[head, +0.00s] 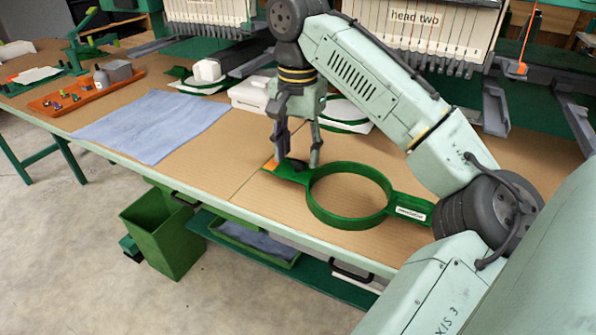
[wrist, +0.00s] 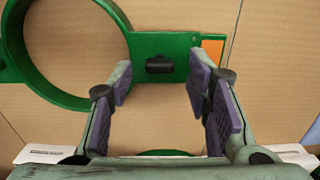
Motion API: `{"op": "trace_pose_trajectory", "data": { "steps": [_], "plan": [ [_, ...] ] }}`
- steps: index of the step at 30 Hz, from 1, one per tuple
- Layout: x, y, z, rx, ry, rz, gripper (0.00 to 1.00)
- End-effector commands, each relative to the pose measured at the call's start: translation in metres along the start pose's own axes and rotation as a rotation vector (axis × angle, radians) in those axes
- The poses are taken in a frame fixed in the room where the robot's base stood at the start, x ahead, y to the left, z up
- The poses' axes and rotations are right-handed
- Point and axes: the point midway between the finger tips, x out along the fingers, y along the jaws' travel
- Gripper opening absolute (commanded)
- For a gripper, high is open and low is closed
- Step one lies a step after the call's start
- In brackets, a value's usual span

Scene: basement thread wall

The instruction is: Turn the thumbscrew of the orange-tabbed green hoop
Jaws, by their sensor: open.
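The green hoop (head: 316,208) lies flat on the brown table top at its front edge, its round opening empty. Its orange tab (head: 271,165) is at the left end, and the tab also shows in the wrist view (wrist: 212,47). The dark thumbscrew (wrist: 159,65) sits on the hoop's green arm between ring and tab. My gripper (head: 296,160) is over that tab end, pointing down. In the wrist view my gripper (wrist: 160,92) has its purple-padded fingers spread apart, with the thumbscrew seen in the gap between them. Whether a finger touches the hoop I cannot tell.
A blue cloth (head: 150,124) lies flat to the left. An orange tray (head: 85,93) with small items is farther left. White-covered hoops (head: 345,112) and the embroidery heads (head: 425,25) stand behind my arm. A green bin (head: 160,235) stands below the table edge.

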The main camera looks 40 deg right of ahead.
Motion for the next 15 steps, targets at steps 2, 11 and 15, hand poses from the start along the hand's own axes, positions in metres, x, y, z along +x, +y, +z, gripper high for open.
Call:
{"op": "trace_pose_trajectory", "data": {
  "steps": [2, 11, 15],
  "plan": [
    [0.0114, -0.0001, 0.0000, 0.000, 0.001, 0.000, 0.45],
    [0.0124, -0.0001, 0.0000, -0.001, 0.001, 0.000, 0.45],
    [0.0125, -0.0001, 0.0000, -0.001, 0.001, 0.000, 0.40]
  ]
}}
